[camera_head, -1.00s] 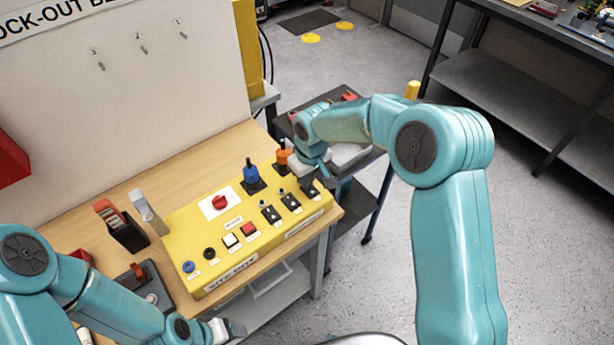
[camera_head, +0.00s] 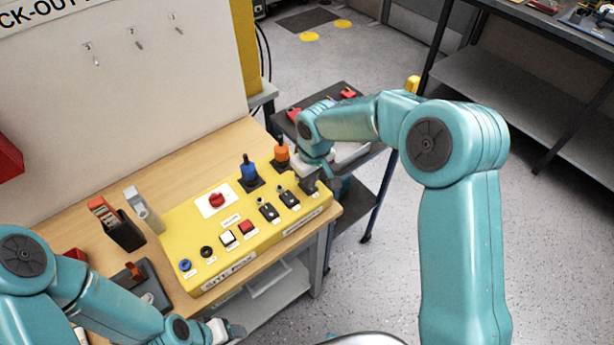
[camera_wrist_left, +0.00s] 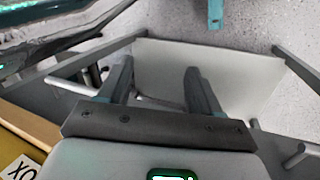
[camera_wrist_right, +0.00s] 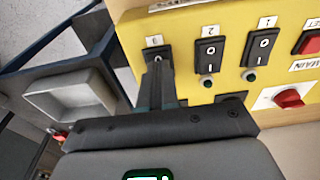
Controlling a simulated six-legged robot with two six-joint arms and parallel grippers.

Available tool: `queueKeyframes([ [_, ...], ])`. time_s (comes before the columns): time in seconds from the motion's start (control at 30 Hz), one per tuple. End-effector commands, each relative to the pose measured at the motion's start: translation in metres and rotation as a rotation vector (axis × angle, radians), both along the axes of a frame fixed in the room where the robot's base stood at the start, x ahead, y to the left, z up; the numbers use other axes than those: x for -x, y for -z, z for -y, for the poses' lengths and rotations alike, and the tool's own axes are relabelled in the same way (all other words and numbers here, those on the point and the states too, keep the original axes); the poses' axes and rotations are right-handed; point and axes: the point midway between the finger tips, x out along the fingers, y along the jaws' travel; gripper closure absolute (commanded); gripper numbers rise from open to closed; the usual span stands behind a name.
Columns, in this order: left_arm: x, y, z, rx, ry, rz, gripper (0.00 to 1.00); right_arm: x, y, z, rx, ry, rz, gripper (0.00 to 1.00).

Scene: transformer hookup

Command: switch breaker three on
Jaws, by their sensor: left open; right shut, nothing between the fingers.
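The yellow site box (camera_head: 240,232) stands on the wooden bench. Breaker three's black housing (camera_wrist_right: 152,56), under its "3" label, is mostly hidden behind my right gripper's fingers. My right gripper (camera_wrist_right: 158,66) is shut and empty, its tips at or just over that breaker; I cannot tell if they touch. In the head view the right gripper (camera_head: 311,186) is at the box's right end and hides breaker three. Breaker two (camera_wrist_right: 209,53) and breaker one (camera_wrist_right: 262,49) are black rockers beside it. My left gripper (camera_wrist_left: 156,75) is open and empty, low before the bench.
A red main knob (camera_head: 217,200), a blue plug (camera_head: 249,170) and an orange plug (camera_head: 281,152) stand on the box, close to the right gripper. A red push button (camera_head: 247,227) is near the front. A dark cart (camera_head: 376,195) stands right of the bench.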

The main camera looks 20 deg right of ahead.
Motion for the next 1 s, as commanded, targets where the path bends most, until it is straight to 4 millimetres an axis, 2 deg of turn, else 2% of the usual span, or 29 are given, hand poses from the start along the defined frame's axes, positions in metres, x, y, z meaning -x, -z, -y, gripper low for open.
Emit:
queueKeyframes([
  [0.23, 0.000, -0.001, 0.000, 0.000, 0.000, 0.000, 0.36, -0.001, -0.002, 0.000, 0.000, 0.000, 0.002, 1.00],
  [0.33, 0.000, -0.007, 0.000, 0.000, 0.000, 0.000, 0.36, 0.000, -0.011, 0.000, 0.000, 0.000, 0.003, 1.00],
  [0.5, 0.000, -0.028, 0.000, 0.000, 0.000, 0.000, 0.36, 0.003, -0.047, 0.002, 0.001, 0.000, 0.004, 1.00],
  [0.57, 0.000, -0.018, 0.000, 0.000, 0.000, 0.001, 0.36, 0.003, -0.054, 0.002, 0.000, 0.001, 0.008, 1.00],
  [0.6, 0.000, -0.014, 0.000, 0.000, 0.000, 0.000, 0.36, 0.005, -0.063, 0.002, -0.001, 0.001, 0.009, 1.00],
  [0.8, 0.000, -0.007, 0.000, 0.000, 0.000, 0.000, 0.36, 0.010, -0.107, 0.004, 0.000, 0.001, 0.006, 1.00],
  [1.0, 0.000, -0.005, 0.000, 0.000, 0.000, 0.000, 0.36, 0.014, -0.134, 0.005, 0.000, 0.000, 0.004, 1.00],
])
